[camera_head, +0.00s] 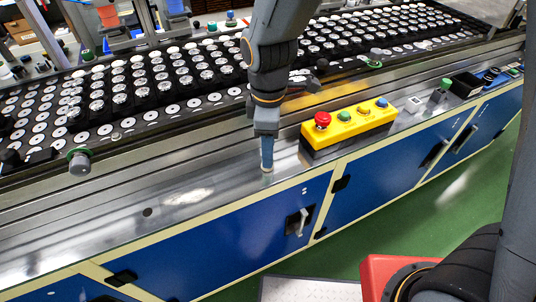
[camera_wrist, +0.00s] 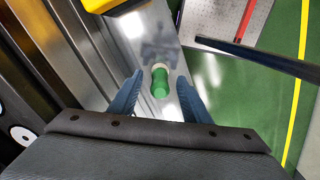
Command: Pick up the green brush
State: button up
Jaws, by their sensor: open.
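The green brush (camera_wrist: 160,86) shows in the wrist view as a rounded green body with a pale end, on the metal ledge of the workbench. My gripper (camera_wrist: 159,76) is open, with one blue-grey finger on each side of the brush and a visible gap to both. In the head view my gripper (camera_head: 267,152) points straight down at the bench ledge, left of the yellow button box. There the fingers hide most of the brush; only a small pale bit shows at their tips.
The yellow button box (camera_head: 348,128) stands close right of my gripper. Trays of round speaker parts (camera_head: 150,92) fill the bench behind. A green-topped knob (camera_head: 79,160) sits on the rail at left. The metal ledge (camera_head: 190,205) left of my gripper is clear.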

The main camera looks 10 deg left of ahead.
grip_shut()
jog(key=shift+r, duration=0.15)
notch_tip(320, 180, up, 10)
jog(key=shift+f+b, duration=0.1)
jog(key=shift+b, duration=0.65)
jog(key=c, duration=0.9)
grip_release()
grip_shut()
